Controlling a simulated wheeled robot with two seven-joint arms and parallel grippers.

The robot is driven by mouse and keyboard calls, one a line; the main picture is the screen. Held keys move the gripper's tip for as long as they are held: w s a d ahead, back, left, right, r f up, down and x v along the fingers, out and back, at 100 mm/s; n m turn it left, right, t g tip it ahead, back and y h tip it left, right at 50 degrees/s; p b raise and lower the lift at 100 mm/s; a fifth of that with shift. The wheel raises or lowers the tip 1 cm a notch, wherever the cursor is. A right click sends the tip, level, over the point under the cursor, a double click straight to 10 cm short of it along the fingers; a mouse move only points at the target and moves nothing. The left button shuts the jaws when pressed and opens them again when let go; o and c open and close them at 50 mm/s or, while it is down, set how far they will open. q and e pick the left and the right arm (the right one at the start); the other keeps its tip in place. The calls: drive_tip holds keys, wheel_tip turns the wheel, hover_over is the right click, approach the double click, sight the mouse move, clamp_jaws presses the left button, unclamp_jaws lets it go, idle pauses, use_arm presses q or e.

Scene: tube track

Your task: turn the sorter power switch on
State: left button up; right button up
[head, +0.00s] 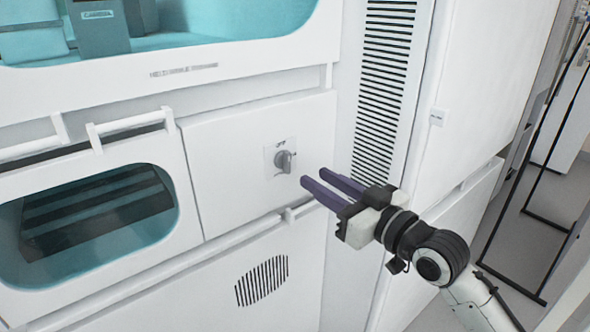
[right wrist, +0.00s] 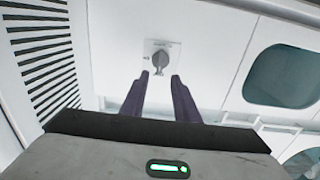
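The sorter power switch (head: 284,160) is a grey rotary knob on a small light plate, set in a white panel in the middle of the head view. Its plate has small markings that are hard to read. In the right wrist view the knob (right wrist: 160,62) stands just beyond the fingertips, between their lines. My right gripper (head: 316,177) is open and empty, with two dark purple fingers pointing at the knob. It sits a little right of the knob in the head view and appears apart from it. My left gripper is not in view.
White handle bars (head: 130,122) stick out left of the switch panel. A teal window (head: 95,212) lies lower left. A slotted vent (head: 383,85) runs up the cabinet to the right. A black frame (head: 545,150) stands at the far right. The panel around the knob is clear.

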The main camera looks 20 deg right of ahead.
sight(289, 162)
drive_tip(key=x, duration=0.8)
drive_tip(key=shift+w+a+f, duration=0.1)
drive_tip(key=shift+w, duration=0.15)
clamp_jaws()
